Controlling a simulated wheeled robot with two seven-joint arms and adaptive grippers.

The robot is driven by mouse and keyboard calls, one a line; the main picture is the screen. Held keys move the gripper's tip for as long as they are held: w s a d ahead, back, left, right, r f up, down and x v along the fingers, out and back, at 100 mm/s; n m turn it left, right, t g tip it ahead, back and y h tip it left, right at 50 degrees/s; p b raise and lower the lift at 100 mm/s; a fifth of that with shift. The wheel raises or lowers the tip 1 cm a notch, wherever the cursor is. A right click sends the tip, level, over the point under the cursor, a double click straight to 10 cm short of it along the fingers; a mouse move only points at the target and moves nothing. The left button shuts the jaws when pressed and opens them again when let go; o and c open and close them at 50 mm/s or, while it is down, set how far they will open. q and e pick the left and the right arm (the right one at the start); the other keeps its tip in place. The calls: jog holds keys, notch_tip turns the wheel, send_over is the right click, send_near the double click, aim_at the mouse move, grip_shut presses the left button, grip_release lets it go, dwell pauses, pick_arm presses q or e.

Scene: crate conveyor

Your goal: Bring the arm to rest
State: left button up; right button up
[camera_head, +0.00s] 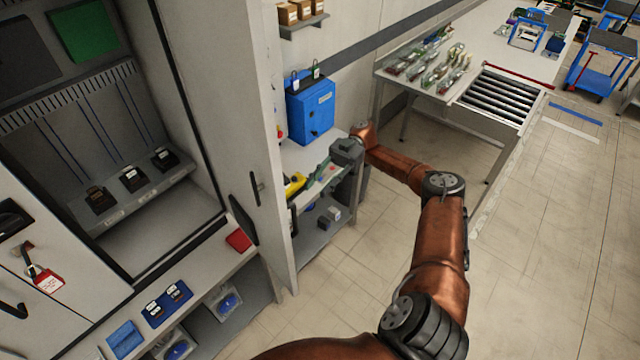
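My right arm (440,235) comes up from the bottom of the head view, bends at the elbow and reaches left to a narrow shelf by the open cabinet door. My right gripper (338,160) is at the end of it, over the shelf's right end. It is small and dark here, and I cannot tell whether its fingers are open or shut or touching anything. My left gripper is not in view.
The open cabinet door (232,110) stands left of my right gripper. A blue lock box (311,108) is on the wall behind. A yellow object (294,184) lies on the shelf. A roller conveyor (500,95) is at the upper right. The floor (545,250) at right is clear.

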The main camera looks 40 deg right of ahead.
dwell(0.5)
